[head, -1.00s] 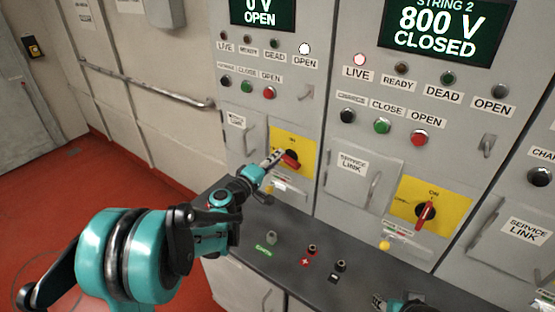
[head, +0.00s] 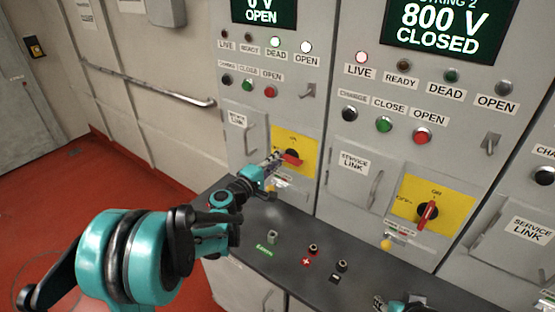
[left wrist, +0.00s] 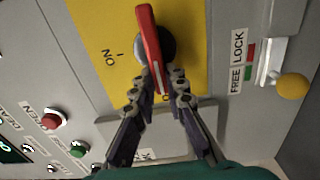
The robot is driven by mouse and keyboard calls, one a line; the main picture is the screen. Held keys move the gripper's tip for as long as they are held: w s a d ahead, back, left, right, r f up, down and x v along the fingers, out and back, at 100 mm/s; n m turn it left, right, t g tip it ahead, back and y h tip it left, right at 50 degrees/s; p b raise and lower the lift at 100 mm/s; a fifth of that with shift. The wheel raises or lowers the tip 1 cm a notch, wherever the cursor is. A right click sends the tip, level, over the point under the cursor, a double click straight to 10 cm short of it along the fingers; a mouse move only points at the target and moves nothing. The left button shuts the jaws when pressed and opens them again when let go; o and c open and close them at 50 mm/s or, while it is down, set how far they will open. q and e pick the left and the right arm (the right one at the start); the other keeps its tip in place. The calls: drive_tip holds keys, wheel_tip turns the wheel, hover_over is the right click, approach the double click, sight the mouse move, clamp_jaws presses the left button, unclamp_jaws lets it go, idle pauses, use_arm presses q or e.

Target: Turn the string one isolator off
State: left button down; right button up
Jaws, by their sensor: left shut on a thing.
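The string one isolator is a red handle (head: 291,161) on a black hub, mounted on a yellow plate (head: 304,144). My left gripper (head: 271,162) reaches it from the left in the head view. In the left wrist view the fingers (left wrist: 157,90) are shut on the lower end of the red handle (left wrist: 147,35). The handle lies about crosswise to the direction of the ON mark (left wrist: 109,57); the fingers partly hide the mark at its held end. The string one display (head: 264,10) reads OPEN. My right gripper (head: 380,302) shows only in part at the bottom edge.
The string 2 isolator (head: 427,211), to the right, has its handle near upright. String 2's display (head: 440,28) reads 800 V CLOSED. A dark ledge (head: 290,275) with several small sockets lies below. A yellow-knobbed lever (left wrist: 292,86) shows beside the plate in the wrist view.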

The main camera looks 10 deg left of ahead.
use_arm(q)
drive_tip(key=c, duration=1.5)
unclamp_jaws()
drive_tip(key=shift+c, duration=0.2)
drive_tip(key=shift+s, duration=0.1)
drive_tip(key=v, duration=1.2)
drive_tip(key=shift+f, duration=0.1)
drive_tip(key=s+d+f+m+g+y, duration=0.1)
drive_tip(key=s+d+f+m+g, duration=0.4)
drive_tip(key=s+d+m, duration=0.4)
drive_tip(key=s+a+f+m+g+y, duration=0.2)
drive_tip(key=s+y, duration=0.1)
drive_tip(key=s, duration=0.4)
drive_tip(key=s+a+f+m+g+y, duration=0.2)
drive_tip(key=s+a, duration=0.1)
drive_tip(key=s, duration=0.5)
drive_tip(key=shift+a+m+g+y, duration=0.25)
drive_tip(key=shift+m+g+y, duration=0.05)
drive_tip(key=shift+m+y, duration=0.1)
